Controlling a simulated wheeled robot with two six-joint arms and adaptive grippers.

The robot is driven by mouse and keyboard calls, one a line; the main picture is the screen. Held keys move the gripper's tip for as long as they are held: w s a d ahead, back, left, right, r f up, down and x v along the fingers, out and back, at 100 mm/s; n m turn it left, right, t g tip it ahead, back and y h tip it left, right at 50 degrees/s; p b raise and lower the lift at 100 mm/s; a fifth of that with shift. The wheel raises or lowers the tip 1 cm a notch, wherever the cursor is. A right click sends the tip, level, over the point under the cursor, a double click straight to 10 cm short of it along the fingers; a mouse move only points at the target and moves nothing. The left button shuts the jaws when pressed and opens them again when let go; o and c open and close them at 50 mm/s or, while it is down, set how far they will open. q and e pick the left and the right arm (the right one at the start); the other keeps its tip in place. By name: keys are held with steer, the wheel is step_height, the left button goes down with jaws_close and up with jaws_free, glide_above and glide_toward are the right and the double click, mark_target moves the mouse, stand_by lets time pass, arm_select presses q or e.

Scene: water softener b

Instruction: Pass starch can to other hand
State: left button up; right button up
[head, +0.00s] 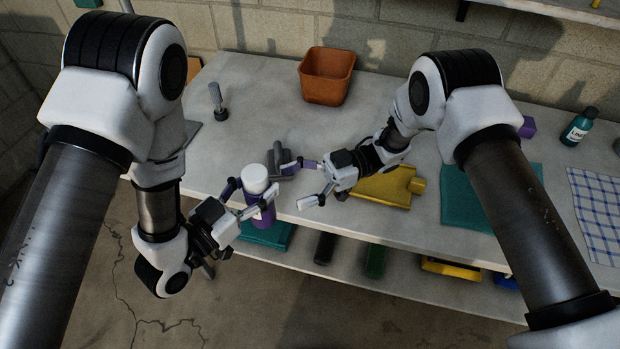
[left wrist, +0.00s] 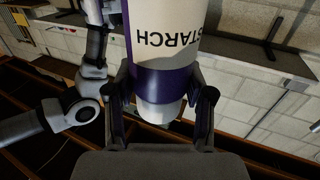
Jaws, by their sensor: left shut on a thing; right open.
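The starch can (head: 259,203) is purple with a white cap and stands roughly upright in the head view, near the table's front edge. My left gripper (head: 247,198) is shut on it. In the left wrist view the can (left wrist: 163,84) shows a cream label reading STARCH, upside down, with the two fingers on either side near its white end. My right gripper (head: 301,182) is open, to the right of the can, with its fingers pointing toward it. A clear gap lies between the right fingers and the can.
An orange-brown bin (head: 327,76) stands at the back of the table (head: 262,108). A yellow flat object (head: 388,188) lies under my right wrist. A teal cloth (head: 468,205), checked cloth (head: 598,212) and teal bottle (head: 579,127) are at right. A lower shelf (head: 402,273) holds several items.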

mark_target(256, 199)
steer(key=x, duration=0.8)
steer(key=shift+s+a, duration=0.1)
steer(key=shift+a, duration=0.25)
arm_select(q)
steer(key=shift+o, duration=0.2)
arm_select(e)
steer(key=c, duration=1.5)
arm_select(q)
steer(key=o, duration=1.2)
steer(key=shift+s, duration=0.1)
steer(key=shift+c, duration=0.2)
steer(key=o, duration=0.3)
arm_select(e)
jaws_close()
